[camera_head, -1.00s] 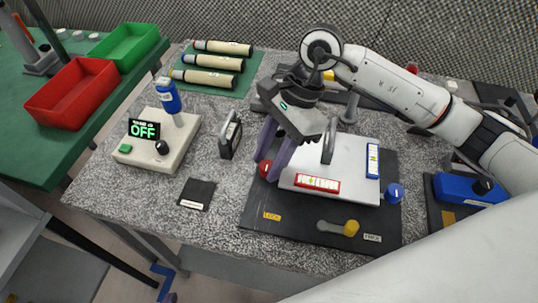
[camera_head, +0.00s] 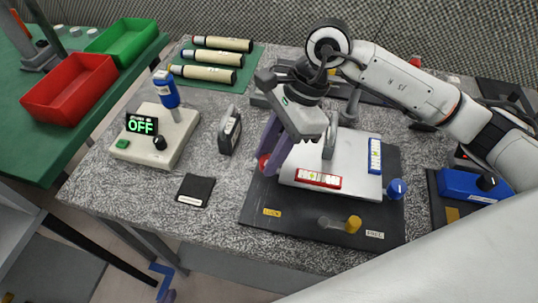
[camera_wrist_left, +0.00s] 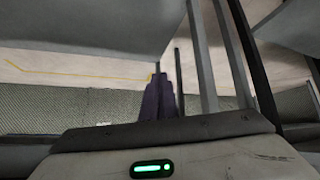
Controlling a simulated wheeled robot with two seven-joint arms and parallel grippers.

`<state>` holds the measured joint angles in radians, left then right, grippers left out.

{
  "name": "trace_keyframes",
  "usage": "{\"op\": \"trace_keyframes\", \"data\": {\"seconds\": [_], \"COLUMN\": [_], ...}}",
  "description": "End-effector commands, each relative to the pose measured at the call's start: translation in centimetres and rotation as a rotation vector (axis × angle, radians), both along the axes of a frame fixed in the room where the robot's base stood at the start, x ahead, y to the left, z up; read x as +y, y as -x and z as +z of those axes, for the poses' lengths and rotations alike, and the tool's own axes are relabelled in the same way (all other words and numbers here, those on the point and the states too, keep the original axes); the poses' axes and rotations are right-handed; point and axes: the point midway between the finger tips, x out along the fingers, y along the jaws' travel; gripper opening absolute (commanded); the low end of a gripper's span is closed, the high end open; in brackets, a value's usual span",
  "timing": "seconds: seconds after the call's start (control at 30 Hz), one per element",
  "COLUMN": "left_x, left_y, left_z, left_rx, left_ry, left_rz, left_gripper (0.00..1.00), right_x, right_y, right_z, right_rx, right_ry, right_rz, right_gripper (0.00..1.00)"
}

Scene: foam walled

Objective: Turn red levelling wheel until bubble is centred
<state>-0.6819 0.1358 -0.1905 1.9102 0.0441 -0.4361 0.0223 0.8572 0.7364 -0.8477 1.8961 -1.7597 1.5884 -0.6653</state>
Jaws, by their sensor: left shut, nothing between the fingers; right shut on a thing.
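My right gripper (camera_head: 264,163) reaches down at the left edge of a pale levelling plate (camera_head: 340,150). Its purple fingers are shut on the red levelling wheel (camera_head: 263,166), mostly hidden between them. A red-framed level vial (camera_head: 318,180) lies along the plate's front edge and a blue-framed vial (camera_head: 375,156) along its right side. The bubbles are too small to place. A blue wheel (camera_head: 397,188) is at the plate's right corner. My left gripper (camera_wrist_left: 161,98) shows in the left wrist view, shut and empty, away from the plate.
A yellow-knobbed lever (camera_head: 352,224) lies in front on the black base (camera_head: 300,228), at the end labelled FREE. A black block (camera_head: 229,133) stands left of my right gripper. Further left are a device reading OFF (camera_head: 141,125), a dark pad (camera_head: 196,190) and red (camera_head: 70,88) and green bins (camera_head: 122,38).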

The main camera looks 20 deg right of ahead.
Motion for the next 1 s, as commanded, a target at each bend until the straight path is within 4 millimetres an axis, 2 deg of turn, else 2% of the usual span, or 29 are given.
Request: {"op": "trace_keyframes", "data": {"seconds": [0.03, 0.6, 1.0], "left_x": [0.0, 0.0, -1.3], "left_y": [0.0, 0.4, -0.1], "left_z": [-0.8, -6.1, -7.3], "left_rx": [0.000, 0.012, -0.002], "left_ry": [0.000, -0.005, 0.004], "left_rz": [0.000, -0.004, -0.026], "left_gripper": [0.00, 0.00, 0.00], "right_x": [0.0, 0.1, 0.2], "right_y": [0.0, 0.2, 0.3], "right_z": [-0.3, -0.3, -0.2], "right_rx": [-0.005, -0.008, -0.006], "right_ry": [0.000, -0.002, -0.002], "right_rz": [-0.033, -0.565, -0.916], "right_gripper": [0.03, 0.03, 0.03]}}
